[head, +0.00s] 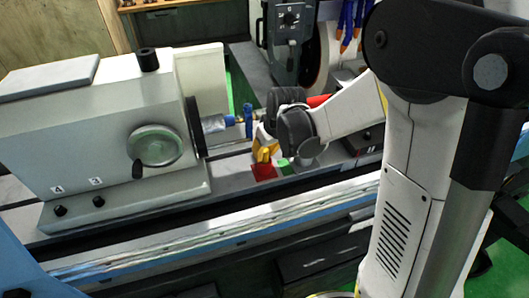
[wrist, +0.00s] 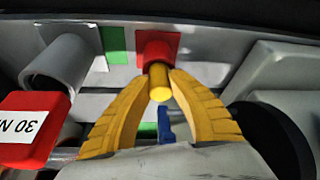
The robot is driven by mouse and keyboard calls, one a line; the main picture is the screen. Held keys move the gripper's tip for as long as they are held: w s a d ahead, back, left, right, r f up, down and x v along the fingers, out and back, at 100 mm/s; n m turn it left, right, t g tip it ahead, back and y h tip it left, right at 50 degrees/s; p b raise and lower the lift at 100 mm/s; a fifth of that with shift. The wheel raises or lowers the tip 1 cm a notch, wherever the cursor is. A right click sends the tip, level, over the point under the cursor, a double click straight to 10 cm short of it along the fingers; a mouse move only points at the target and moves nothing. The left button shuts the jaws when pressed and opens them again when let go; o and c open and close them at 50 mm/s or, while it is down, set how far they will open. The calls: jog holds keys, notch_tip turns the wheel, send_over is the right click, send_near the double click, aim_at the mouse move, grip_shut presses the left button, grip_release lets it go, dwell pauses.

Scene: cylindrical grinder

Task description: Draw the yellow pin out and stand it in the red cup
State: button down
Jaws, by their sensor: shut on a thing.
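My gripper (head: 264,153) is over the machine bed, and its yellow fingers show in the wrist view (wrist: 160,76). The fingers are shut on the yellow pin (wrist: 160,88), a short rod with its near end towards the camera. The pin's far end is at the red thing (wrist: 157,46), which looks like the red cup. It also shows just below the fingers in the head view (head: 265,172). I cannot tell whether the pin's far end is inside the red cup or only in front of it. The pin is not clearly distinguishable from the fingers in the head view.
A grey open cylinder (wrist: 60,62) stands left of the fingers in the wrist view, with a green patch (wrist: 115,47) between. A red labelled block (wrist: 32,130) is close at the left. The machine headstock (head: 110,130) and a blue part (head: 248,120) stand close to my gripper.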

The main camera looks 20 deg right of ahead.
jog(key=c, duration=1.2)
grip_release()
jog(key=shift+c, duration=0.2)
jog(key=v, duration=1.2)
jog(key=shift+s, duration=0.2)
jog(key=s+f+m+t+b, duration=0.1)
jog(key=s+b, duration=0.1)
jog(key=s, duration=0.3)
jog(key=s+f+m+t+b, duration=0.1)
jog(key=s+f+b, duration=0.1)
jog(key=s, duration=0.3)
jog(key=s+a+f+m+t+h+b, duration=0.1)
jog(key=s+f+b, duration=0.1)
jog(key=s+b, duration=0.2)
jog(key=shift+s+f, duration=0.25)
jog(key=shift+s, duration=0.5)
